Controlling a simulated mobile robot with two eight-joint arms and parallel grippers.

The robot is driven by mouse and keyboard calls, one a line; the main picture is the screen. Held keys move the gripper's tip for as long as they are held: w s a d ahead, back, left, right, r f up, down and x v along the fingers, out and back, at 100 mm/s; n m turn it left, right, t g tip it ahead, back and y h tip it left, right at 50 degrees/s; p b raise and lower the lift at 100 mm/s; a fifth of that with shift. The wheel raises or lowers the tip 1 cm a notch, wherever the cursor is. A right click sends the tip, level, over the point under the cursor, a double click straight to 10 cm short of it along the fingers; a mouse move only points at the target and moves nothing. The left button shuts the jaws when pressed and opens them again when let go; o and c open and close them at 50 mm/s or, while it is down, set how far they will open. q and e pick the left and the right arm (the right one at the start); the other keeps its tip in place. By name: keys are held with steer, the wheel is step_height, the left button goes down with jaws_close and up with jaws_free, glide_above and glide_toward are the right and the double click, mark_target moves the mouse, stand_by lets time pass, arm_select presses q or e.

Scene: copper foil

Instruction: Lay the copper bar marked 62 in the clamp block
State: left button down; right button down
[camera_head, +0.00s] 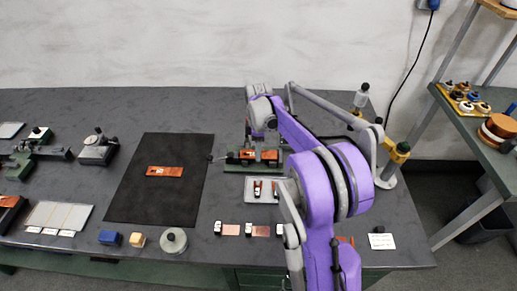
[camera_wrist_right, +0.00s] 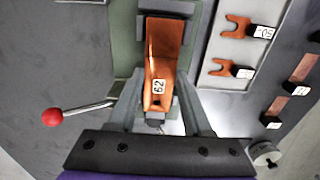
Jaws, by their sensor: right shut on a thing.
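The copper bar marked 62 (camera_wrist_right: 162,50) fills the middle of the right wrist view, its white label facing the camera. My right gripper (camera_wrist_right: 160,88) is shut on it near the labelled end. The far end of the bar is over the dark jaws of the clamp block (camera_wrist_right: 124,40), in line with them. I cannot tell whether it rests fully on the block. In the head view, my right gripper (camera_head: 258,138) is above the green clamp block (camera_head: 234,168), and my arm hides part of the block. My left gripper is not in view.
A red-knobbed lever (camera_wrist_right: 52,117) sticks out beside the block. A pale tray (camera_head: 230,188) with copper forks lies in front. Labelled copper pieces (camera_head: 230,230) line the front edge. Another copper bar (camera_head: 160,171) lies on the black mat (camera_head: 150,207). The bench behind the mat is clear.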

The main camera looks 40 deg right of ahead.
steer(key=shift+f, duration=0.35)
stand_by(0.6)
steer(key=c, duration=0.7)
jaws_free()
steer(key=shift+o, duration=0.2)
steer(key=shift+r, duration=0.1)
steer(key=shift+r+p, duration=0.55)
steer(key=shift+r, duration=0.85)
steer(key=shift+o, duration=0.2)
steer(key=o, duration=0.5)
